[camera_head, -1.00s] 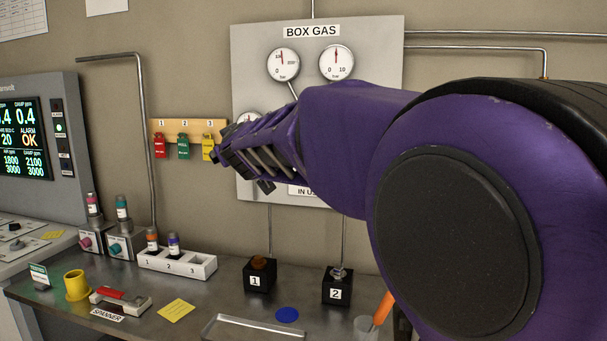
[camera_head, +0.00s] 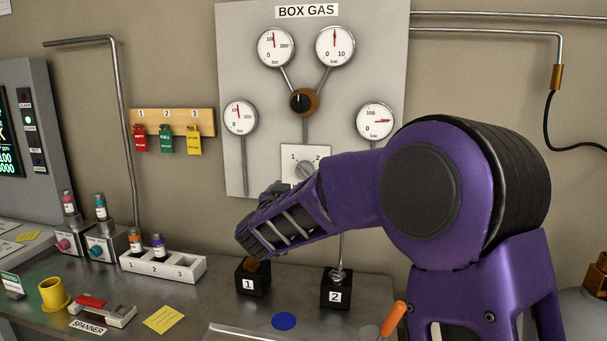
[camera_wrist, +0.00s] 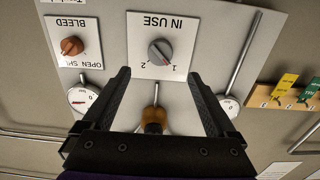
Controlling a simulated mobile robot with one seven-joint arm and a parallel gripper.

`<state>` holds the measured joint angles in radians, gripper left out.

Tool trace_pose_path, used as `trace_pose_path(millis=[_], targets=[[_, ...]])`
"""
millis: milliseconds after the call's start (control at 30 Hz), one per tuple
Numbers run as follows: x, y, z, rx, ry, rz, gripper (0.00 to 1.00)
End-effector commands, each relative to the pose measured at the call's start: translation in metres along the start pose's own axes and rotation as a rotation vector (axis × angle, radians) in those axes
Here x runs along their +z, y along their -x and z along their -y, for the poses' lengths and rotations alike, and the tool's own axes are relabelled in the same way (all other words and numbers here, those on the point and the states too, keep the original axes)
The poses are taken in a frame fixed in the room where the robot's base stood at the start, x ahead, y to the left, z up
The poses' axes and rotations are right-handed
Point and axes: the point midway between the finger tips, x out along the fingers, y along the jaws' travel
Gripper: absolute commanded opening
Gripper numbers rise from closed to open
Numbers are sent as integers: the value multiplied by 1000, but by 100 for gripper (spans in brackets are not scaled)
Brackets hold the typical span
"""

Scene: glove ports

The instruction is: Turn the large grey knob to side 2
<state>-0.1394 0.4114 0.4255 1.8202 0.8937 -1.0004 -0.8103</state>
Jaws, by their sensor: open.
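The large grey knob (camera_head: 304,169) sits on a white plate marked 1 and 2, low on the grey BOX GAS panel. The fingers appear apart from the knob. In the head view my gripper and forearm hide the lower part of the plate.
A brown regulator knob (camera_head: 304,102) and several gauges are above on the panel. A brown BLEED knob (camera_wrist: 71,46) is beside the IN USE plate in the wrist view. Black blocks 1 (camera_head: 253,281) and 2 (camera_head: 336,289) stand on the bench below. A tag rack (camera_head: 172,122) hangs left.

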Motion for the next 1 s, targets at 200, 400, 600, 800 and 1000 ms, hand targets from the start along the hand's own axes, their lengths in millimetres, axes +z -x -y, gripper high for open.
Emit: trace_pose_path(millis=[200,400,600,800,1000], targets=[[0,-50,0,1,-1,1,92],[0,-86,0,0,0,1,92],[-1,-104,0,-1,1,-1,92],[0,-108,1,-2,2,0,92],[0,-108,1,-2,2,0,83]])
